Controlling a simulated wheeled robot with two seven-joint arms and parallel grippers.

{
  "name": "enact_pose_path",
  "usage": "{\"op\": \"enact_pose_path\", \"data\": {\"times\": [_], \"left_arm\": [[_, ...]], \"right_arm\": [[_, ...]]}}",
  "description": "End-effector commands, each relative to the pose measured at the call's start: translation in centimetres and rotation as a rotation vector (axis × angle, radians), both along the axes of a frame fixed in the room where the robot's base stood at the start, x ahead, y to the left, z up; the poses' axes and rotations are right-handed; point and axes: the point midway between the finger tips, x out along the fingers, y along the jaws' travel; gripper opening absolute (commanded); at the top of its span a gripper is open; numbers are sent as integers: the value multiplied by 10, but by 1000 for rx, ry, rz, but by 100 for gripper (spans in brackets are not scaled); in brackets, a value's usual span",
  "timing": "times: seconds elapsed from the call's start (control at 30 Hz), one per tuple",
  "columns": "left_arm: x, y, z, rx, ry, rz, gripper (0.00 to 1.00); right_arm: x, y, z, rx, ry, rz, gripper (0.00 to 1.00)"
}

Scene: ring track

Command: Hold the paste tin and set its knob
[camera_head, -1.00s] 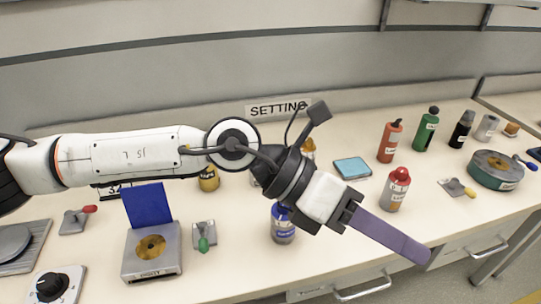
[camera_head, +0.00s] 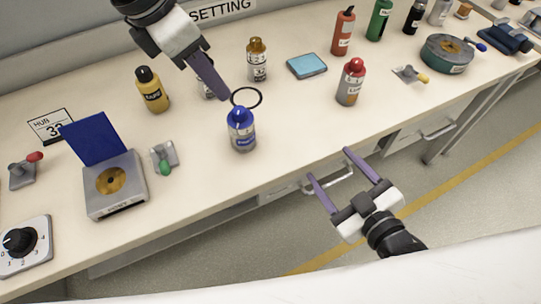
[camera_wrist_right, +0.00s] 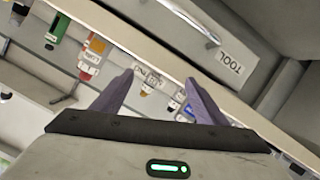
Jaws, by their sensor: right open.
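No label that I can read says paste, so I cannot tell which container is the paste tin. A blue-capped container (camera_head: 241,130) stands near the table's front edge. A yellow one with a black cap (camera_head: 152,90), a white one with a brown cap (camera_head: 257,60) and a grey one with a red cap (camera_head: 351,82) stand around it. My left gripper (camera_head: 222,97) points down behind the blue-capped container, its fingers seen edge-on. My right gripper (camera_head: 330,165) is open and empty in front of the table; its fingers also show in the right wrist view (camera_wrist_right: 160,80).
A black ring (camera_head: 258,92) lies by the left fingertips. A dial with a black knob (camera_head: 20,241), a grey box with a raised blue lid (camera_head: 115,185) and a green-tipped lever (camera_head: 163,158) are at left. A round teal tin (camera_head: 446,55) and a blue pad (camera_head: 307,66) are at right.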

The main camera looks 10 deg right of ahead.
Motion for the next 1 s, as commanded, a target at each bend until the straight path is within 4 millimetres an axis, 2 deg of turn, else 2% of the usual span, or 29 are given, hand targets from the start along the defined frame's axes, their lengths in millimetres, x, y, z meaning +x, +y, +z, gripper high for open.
{"op": "enact_pose_path", "data": {"times": [0.03, 0.13, 0.2, 0.4, 0.53, 0.77, 1.0], "left_arm": [[0, 0, 0, 0, 1, 0, 31], [0, 0, 0, 0, 1, -1, 31], [0, -1, 0, -1, 0, -1, 31], [0, -1, 0, -1, 0, -1, 31], [0, -1, 0, -1, 0, -1, 31], [0, -1, 0, -1, 0, -1, 31], [0, -1, 0, -1, 0, -1, 31]], "right_arm": [[7, 1, 20, -23, -62, 14, 67], [18, 10, 56, -45, -184, 44, 67], [26, 32, 69, 29, -240, 81, 67], [30, 85, 49, 289, -191, 158, 67], [28, 111, 36, 415, -143, 204, 67], [28, 132, 26, 508, -98, 237, 67], [57, 150, 27, 513, -99, 237, 67]]}}
